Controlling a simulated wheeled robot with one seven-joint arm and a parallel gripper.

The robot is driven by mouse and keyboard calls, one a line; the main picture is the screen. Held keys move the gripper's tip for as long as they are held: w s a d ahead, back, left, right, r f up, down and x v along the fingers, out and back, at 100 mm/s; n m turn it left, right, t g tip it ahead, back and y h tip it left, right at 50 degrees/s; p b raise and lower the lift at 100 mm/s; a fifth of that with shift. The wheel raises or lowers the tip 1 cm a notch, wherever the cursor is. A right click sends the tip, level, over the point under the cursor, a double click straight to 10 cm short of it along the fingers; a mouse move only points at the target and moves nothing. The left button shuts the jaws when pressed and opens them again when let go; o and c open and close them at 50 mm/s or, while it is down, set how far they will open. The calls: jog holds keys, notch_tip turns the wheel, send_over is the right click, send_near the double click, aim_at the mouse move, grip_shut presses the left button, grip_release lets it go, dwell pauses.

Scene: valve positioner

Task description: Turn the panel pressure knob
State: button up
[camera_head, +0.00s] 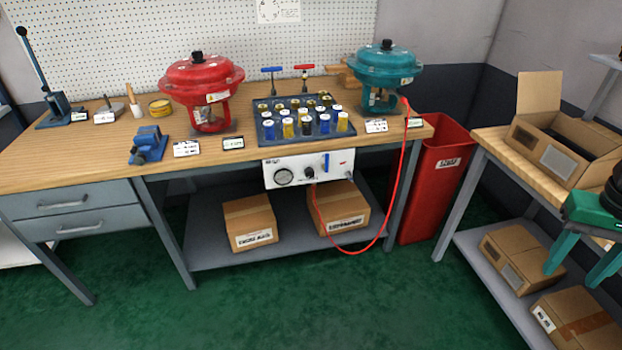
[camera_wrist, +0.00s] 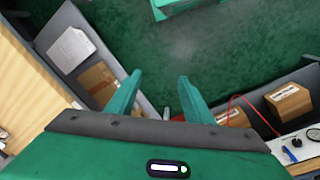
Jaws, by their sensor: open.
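The white pressure panel (camera_head: 345,174) hangs under the front edge of the workbench. It carries a round gauge (camera_head: 284,177) at its left and a dark pressure knob (camera_head: 310,172) near its middle. A red hose runs from the panel. Part of the panel also shows at the lower right edge of the wrist view (camera_wrist: 302,158). My gripper (camera_head: 573,277) is at the far right of the head view, well away from the panel. Its two teal fingers (camera_wrist: 159,78) are spread apart with nothing between them.
The workbench (camera_head: 80,165) holds a red actuator (camera_head: 202,85), a teal actuator (camera_head: 386,68) and a tray of fittings (camera_head: 305,118). A red bin (camera_head: 435,195) stands right of it. A side table (camera_head: 505,150) with boxes is near my gripper. The green floor before the bench is clear.

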jog(key=w+d+f+n+t+h, duration=0.1)
jog(key=w+d+f+n+h, duration=0.15)
jog(key=w, duration=0.55)
jog(key=w+d+f+n+h, duration=0.1)
jog(key=w+f+n+h, duration=0.15)
jog(key=w, duration=0.45)
jog(key=w+d+f+n+t+h, duration=0.1)
jog(key=w+f+n+h, duration=0.15)
jog(key=w, duration=0.55)
jog(key=w+a+f+n+t+h, duration=0.1)
jog(key=w+a+f+n+t, duration=0.2)
jog(key=w+n, duration=0.4)
jog(key=w+a+f+n+t+h, duration=0.1)
jog(key=w+a+n+t+h, duration=0.1)
jog(key=w+a+n+t, duration=0.5)
jog(key=n+t+y, duration=0.6)
jog(key=n+y, duration=1.1)
jog(key=n, duration=0.7)
send_near(310, 175)
jog(key=shift+h, duration=0.25)
jog(key=x, duration=0.9)
jog(key=shift+a+r, duration=0.1)
jog(key=shift+a, duration=0.05)
